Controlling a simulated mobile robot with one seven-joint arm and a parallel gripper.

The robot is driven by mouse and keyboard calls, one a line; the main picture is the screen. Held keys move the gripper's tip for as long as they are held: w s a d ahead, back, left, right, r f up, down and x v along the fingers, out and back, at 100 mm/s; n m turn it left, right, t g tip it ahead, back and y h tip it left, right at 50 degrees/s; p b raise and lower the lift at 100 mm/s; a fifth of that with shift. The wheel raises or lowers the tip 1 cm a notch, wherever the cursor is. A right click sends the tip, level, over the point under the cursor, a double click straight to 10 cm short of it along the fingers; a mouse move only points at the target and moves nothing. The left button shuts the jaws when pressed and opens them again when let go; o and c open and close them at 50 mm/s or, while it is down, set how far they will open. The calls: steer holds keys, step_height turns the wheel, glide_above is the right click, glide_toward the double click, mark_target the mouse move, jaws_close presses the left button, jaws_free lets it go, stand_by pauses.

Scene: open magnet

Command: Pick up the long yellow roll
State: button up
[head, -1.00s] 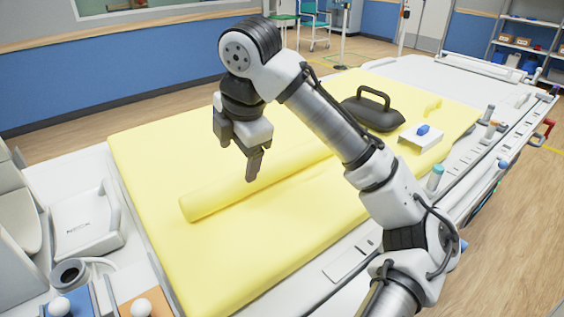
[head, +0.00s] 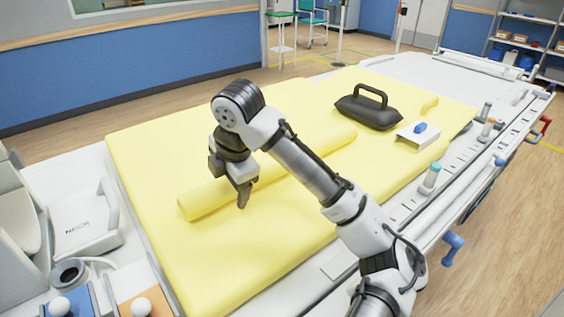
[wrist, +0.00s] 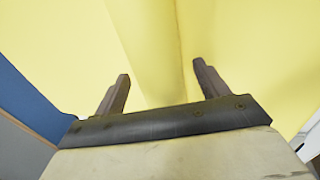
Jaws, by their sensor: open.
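The long yellow roll (head: 205,200) lies diagonally on the yellow mat (head: 190,265), running from the left front toward the upper right. My arm hides part of its middle. My gripper (head: 243,203) points down at the roll, toward its left half. In the wrist view my gripper (wrist: 160,88) is open, with its two fingers apart and nothing between the pads. The roll (wrist: 150,45) shows there as a band ahead, running up between the two fingertips. I cannot tell whether the fingers touch it.
A black bag-like object with a handle (head: 368,110) stands on the mat behind the roll. A white tray with a blue item (head: 418,136) and a small yellow piece (head: 430,105) lie to its right. A rail with knobs (head: 430,178) borders the mat's right side.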

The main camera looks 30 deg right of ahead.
steer(key=c, duration=1.1)
